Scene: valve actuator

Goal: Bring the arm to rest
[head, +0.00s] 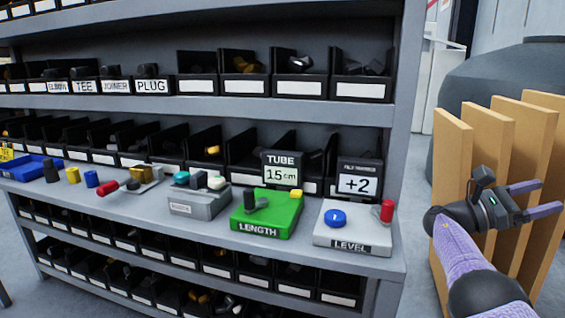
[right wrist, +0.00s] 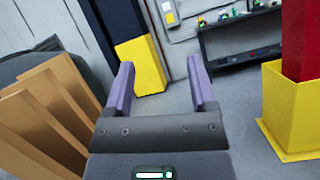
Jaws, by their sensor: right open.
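My right gripper (head: 540,198) is at the right of the head view, raised and in front of tall tan panels. Its two purple fingers are apart with nothing between them. In the right wrist view my right gripper (right wrist: 160,90) also shows open and empty, with grey floor beyond it. It is well to the right of the shelf and touches none of the devices there. My left gripper is not in view.
A grey shelf (head: 300,110) holds several black bins. On its ledge stand a green LENGTH box (head: 262,222), a white LEVEL box (head: 355,236) and a blue tray (head: 30,168). Tan panels (head: 515,145) stand close to my right arm.

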